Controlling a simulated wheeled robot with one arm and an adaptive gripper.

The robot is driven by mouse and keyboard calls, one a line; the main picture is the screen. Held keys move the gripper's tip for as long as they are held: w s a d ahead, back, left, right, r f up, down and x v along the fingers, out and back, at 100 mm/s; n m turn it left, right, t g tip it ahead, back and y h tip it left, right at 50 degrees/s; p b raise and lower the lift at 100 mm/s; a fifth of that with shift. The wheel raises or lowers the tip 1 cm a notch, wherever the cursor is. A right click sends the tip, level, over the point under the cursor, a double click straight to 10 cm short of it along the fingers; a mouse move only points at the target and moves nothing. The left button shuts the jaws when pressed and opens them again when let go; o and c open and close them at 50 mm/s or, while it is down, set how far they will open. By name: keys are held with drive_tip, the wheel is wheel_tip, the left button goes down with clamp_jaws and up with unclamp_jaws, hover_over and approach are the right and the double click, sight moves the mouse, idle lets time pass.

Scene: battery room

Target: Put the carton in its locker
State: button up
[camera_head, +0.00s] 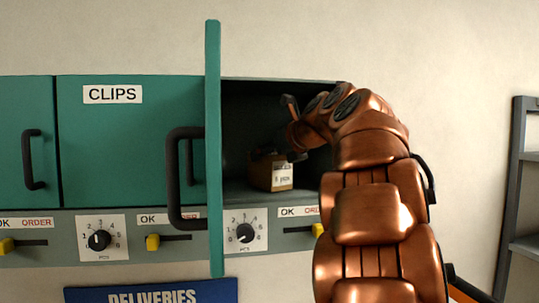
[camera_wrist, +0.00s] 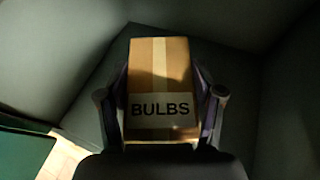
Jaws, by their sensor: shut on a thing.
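The brown carton (camera_head: 270,172) is inside the open locker (camera_head: 240,115), at or just above its floor; I cannot tell if it touches. In the wrist view the carton (camera_wrist: 160,65) shows a tape strip and a "BULBS" label. My gripper (camera_wrist: 160,105) is shut on it, one finger at each side. In the head view my gripper (camera_head: 291,152) is inside the locker, partly hidden by my copper arm. The locker's teal door (camera_head: 214,90) stands open, seen almost edge-on, with a black handle. Its name label is not visible.
A closed locker marked "CLIPS" (camera_head: 130,150) is left of the open door. Dials, yellow sliders and OK/ORDER labels line the strip (camera_head: 140,248) below. A blue "DELIVERIES" sign (camera_head: 150,293) is lower down. A grey shelf rack (camera_head: 510,200) stands at the right.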

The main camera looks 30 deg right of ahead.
drive_tip(key=shift+f, duration=0.1)
drive_tip(key=o, duration=1.4)
drive_tip(key=shift+s, duration=0.15)
drive_tip(key=b+v, duration=0.1)
drive_tip(key=v, duration=1)
drive_tip(key=shift+s+r+b, duration=0.3)
drive_tip(key=shift+r+b, duration=0.05)
drive_tip(key=shift+b, duration=0.05)
